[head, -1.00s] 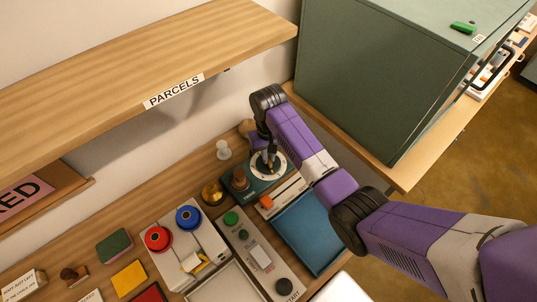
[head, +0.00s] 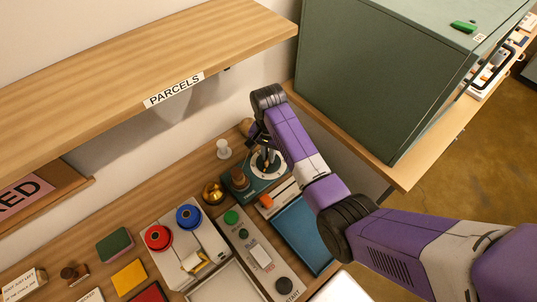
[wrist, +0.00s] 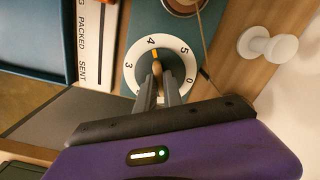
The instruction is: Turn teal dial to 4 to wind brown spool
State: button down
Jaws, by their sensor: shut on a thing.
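The teal dial unit (head: 262,187) stands toward the back right of the table, with a white numbered dial ring (head: 284,164). In the wrist view the ring (wrist: 133,78) shows 3, 4, 5 and 0, and the orange pointer mark points at or very near the 4. My gripper (wrist: 159,76) is shut on the dial's knob (wrist: 157,65), one finger on either side. In the head view my gripper (head: 264,156) is partly hidden by my wrist. The brown spool (head: 239,179) stands on the same unit; its edge shows in the wrist view.
A white peg (head: 224,149) and a brass pot (head: 213,193) stand close by. A blue tray (head: 303,235) lies in front, beside a PACKED/SENT slider panel (wrist: 92,40). A green cabinet (head: 375,80) rises at right; the PARCELS shelf (head: 150,60) overhangs at left.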

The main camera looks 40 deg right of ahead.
dwell(0.6)
jog(key=c, duration=1.5)
grip_release()
jog(key=shift+r, duration=0.15)
notch_tip(320, 180, up, 8)
jog(key=shift+f+b, duration=0.2)
jog(key=shift+b, duration=0.4)
